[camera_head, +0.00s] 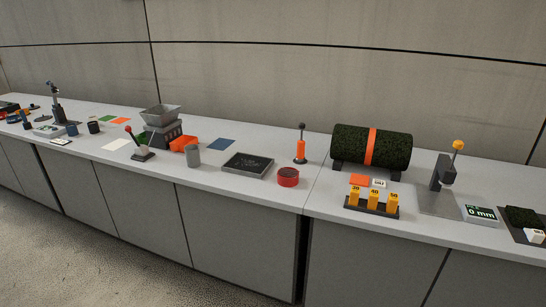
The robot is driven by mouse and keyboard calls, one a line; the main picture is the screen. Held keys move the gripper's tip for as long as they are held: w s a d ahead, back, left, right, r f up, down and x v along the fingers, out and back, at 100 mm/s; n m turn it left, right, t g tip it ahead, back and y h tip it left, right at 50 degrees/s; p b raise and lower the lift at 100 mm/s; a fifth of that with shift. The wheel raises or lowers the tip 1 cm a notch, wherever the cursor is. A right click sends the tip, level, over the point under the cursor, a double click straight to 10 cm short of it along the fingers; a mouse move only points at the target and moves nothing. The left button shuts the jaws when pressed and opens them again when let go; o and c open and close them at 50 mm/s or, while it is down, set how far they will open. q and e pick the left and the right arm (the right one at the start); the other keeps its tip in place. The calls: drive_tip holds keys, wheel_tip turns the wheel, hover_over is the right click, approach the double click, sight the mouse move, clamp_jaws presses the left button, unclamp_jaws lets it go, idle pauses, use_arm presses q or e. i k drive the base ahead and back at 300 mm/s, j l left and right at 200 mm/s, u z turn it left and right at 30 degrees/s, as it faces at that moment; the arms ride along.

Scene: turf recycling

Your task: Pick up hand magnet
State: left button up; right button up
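No thing in view is clearly labelled as the hand magnet. An upright orange tool with a dark stem and knob (301,149) stands on the counter right of centre and may be it; I cannot tell for sure. A short red cylinder (288,178) with a dark top stands in front of it, near the counter's front edge. A shallow dark tray (232,169) of black granules lies to the left of the red cylinder. Neither of my grippers is in view.
A long pale counter (325,190) runs along the wall. A turf roll (345,147) with an orange band, yellow numbered blocks (374,198) and a gauge stand (442,171) are at right. A hopper machine (161,118), orange bin (184,144) and grey cylinder (193,156) are left.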

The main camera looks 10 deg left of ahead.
sight(300, 158)
drive_tip(key=i+u, duration=0.15)
drive_tip(key=i, duration=0.25)
drive_tip(key=i+l+u, duration=0.15)
drive_tip(key=i, duration=0.3)
drive_tip(key=i+l+u, duration=0.15)
drive_tip(key=i, duration=0.25)
